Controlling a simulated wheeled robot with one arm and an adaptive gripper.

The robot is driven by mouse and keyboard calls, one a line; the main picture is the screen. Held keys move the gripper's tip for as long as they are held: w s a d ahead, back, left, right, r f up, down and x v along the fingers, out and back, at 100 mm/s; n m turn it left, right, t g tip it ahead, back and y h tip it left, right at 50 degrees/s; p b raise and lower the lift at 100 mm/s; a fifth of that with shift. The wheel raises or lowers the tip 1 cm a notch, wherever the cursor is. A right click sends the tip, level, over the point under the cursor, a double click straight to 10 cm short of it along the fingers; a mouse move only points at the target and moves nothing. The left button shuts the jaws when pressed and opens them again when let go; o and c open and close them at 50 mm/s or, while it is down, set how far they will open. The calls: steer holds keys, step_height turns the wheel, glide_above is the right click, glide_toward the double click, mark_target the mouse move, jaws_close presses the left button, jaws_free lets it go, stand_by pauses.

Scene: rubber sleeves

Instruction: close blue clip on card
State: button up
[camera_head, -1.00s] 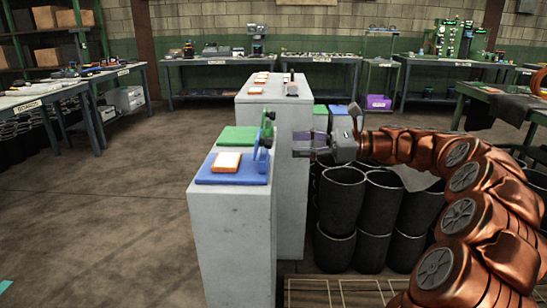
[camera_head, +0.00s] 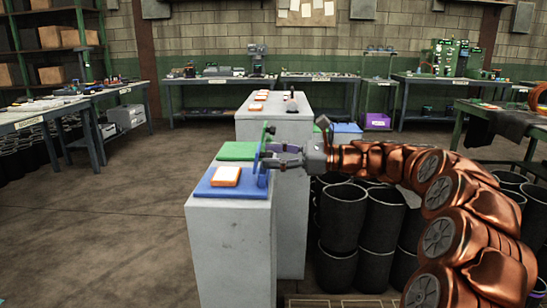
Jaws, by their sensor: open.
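A blue clip lies on top of the near grey pedestal. It has a flat blue base (camera_head: 205,187) and an upright blue flap (camera_head: 259,160) at its right edge. An orange and white card (camera_head: 226,176) lies on the base. The flap stands raised, not over the card. My gripper (camera_head: 270,158) reaches in from the right, its fingers open and level with the flap. Its fingers overlap the flap in the picture; I cannot tell whether they touch it.
A green clip (camera_head: 238,151) sits just behind the blue one, with its flap upright. The grey pedestal (camera_head: 232,240) is narrow. A farther pedestal (camera_head: 290,190) carries more small cards. Black cylinders (camera_head: 345,215) are stacked to the right. Open floor lies left.

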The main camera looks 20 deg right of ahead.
jaws_close()
stand_by(0.3)
steer(key=shift+r+p, duration=0.2)
steer(key=shift+p, duration=0.4)
